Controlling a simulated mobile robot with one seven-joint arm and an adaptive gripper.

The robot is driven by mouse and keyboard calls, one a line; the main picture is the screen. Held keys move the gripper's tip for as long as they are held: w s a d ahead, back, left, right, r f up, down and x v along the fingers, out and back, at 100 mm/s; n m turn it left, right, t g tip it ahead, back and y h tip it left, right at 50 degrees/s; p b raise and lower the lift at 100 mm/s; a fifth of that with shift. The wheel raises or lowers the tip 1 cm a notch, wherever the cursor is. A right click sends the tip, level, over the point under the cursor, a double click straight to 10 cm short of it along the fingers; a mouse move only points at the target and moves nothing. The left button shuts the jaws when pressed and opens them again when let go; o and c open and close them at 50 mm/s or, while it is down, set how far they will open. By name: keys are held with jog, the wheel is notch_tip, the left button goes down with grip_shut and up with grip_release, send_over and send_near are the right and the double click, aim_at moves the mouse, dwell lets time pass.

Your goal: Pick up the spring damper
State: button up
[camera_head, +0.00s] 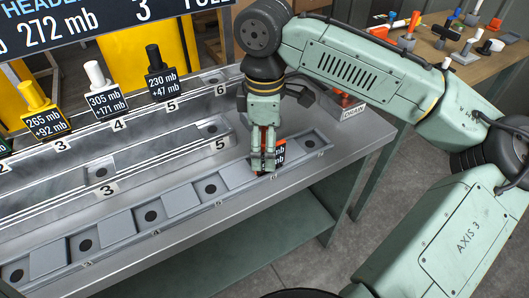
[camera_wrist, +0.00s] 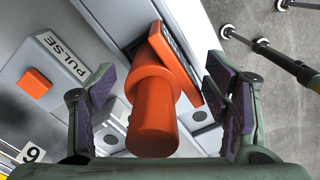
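An orange stepped cylinder with a dark label plate, which I take to be the spring damper (camera_wrist: 153,90), stands in the front tray strip below my gripper (camera_head: 263,164). In the head view, part of its label plate (camera_head: 277,156) shows behind the fingers, with most of its wording hidden. In the wrist view, my gripper (camera_wrist: 160,82) is open. Its two purple-padded fingers stand on either side of the orange cylinder, with a visible gap on each side.
A light box marked PULSE (camera_wrist: 60,56) with an orange button is close by on the left in the wrist view. Yellow (camera_head: 37,97), white (camera_head: 97,75) and black (camera_head: 154,58) labelled pegs stand on the rear rail. A second bench (camera_head: 450,55) holds several small parts.

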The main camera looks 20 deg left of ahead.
jog(key=c, duration=1.3)
jog(key=shift+r, duration=0.15)
